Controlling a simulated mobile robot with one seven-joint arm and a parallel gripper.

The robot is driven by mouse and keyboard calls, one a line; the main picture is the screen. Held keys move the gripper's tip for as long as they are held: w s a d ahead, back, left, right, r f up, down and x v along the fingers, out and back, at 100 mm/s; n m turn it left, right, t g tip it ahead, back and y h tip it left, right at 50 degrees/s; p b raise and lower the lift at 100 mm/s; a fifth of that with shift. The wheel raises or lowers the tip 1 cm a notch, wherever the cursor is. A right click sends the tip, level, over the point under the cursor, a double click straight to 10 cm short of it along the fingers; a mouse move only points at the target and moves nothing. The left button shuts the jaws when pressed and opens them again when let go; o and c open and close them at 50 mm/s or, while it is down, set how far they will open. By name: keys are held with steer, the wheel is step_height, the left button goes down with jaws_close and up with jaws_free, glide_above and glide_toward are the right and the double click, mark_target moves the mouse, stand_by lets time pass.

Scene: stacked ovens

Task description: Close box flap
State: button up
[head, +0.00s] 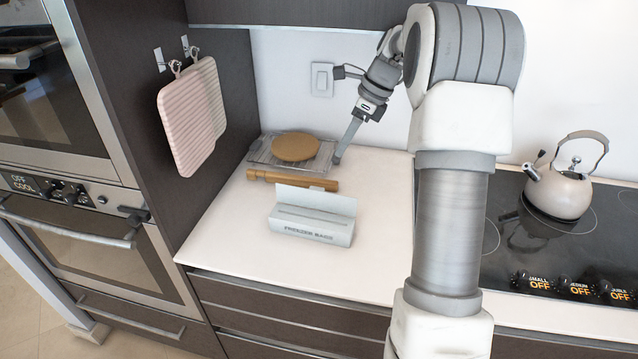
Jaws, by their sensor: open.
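A pale grey-white box (312,232) labelled "FREEZER BAGS" sits on the white counter. Its long flap (316,200) stands up along the back edge, so the box is open at the top. My gripper (342,154) is behind and to the right of the box, near the wall, pointing down. It is apart from the flap and appears empty. I see its fingers edge-on, so the gap between them is hard to make out.
A wooden rolling pin (293,181) lies behind the box. Behind it, a round brown item (296,147) rests on a wire rack (262,153). A kettle (560,192) stands on the cooktop at right. Counter (225,235) left of the box is clear.

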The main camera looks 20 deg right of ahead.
mark_target(318, 188)
steer(key=x, duration=1.4)
steer(key=shift+w+a+f, duration=0.1)
steer(key=shift+f, duration=0.05)
jaws_close()
